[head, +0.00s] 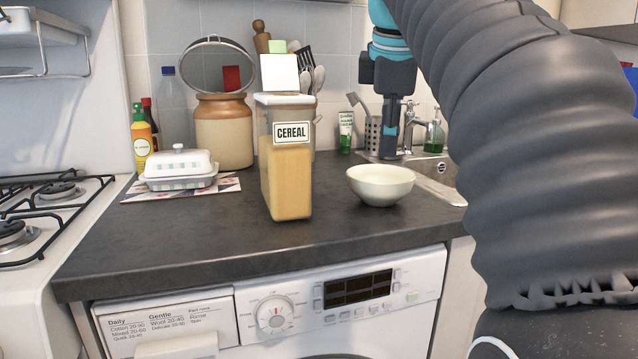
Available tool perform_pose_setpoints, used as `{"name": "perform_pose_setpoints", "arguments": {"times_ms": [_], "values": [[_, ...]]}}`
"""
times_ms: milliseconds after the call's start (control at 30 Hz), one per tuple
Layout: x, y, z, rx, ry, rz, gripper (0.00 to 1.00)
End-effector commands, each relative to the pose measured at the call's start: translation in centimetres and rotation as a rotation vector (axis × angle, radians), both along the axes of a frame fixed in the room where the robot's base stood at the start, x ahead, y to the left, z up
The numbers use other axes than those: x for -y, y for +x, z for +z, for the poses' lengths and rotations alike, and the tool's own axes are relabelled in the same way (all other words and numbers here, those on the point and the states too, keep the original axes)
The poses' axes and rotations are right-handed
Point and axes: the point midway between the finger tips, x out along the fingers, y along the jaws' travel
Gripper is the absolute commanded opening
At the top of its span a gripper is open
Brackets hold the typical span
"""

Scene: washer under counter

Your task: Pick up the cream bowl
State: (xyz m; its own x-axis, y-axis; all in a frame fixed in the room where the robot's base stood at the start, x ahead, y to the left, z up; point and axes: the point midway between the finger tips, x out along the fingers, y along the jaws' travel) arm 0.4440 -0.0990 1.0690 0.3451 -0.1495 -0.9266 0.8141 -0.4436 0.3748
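The cream bowl (379,190) stands upright on the dark counter, right of the cereal container and near the sink. Its inside looks empty from here. My gripper (387,152) points down, its tip just above the bowl's far rim in the picture. A gap shows between tip and bowl, but I cannot tell whether the tip is over the bowl or behind it. The fingers are seen edge-on and overlap, so their opening is hidden. Nothing is seen held in them.
A tall cereal container (289,180) stands left of the bowl. A white butter dish (179,171) is further left, and a brown jar (223,134) behind. The sink (437,166) with its tap (408,122) is right of the bowl. The front counter (200,238) is clear.

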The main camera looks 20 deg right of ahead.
Motion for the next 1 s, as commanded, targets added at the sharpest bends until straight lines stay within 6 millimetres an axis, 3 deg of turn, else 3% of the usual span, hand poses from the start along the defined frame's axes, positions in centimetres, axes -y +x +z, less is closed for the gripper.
{"name": "perform_pose_setpoints", "arguments": {"times_ms": [100,233,633,1000], "values": [[0.3,0.3,1.0,-0.012,-0.020,0.044,0.33],[0.2,0.6,0.7,-0.020,-0.027,0.068,0.33],[0.8,2.8,-5.3,-0.019,-0.028,0.074,0.33],[1.5,3.9,-7.9,-0.018,-0.027,0.070,0.33]]}}
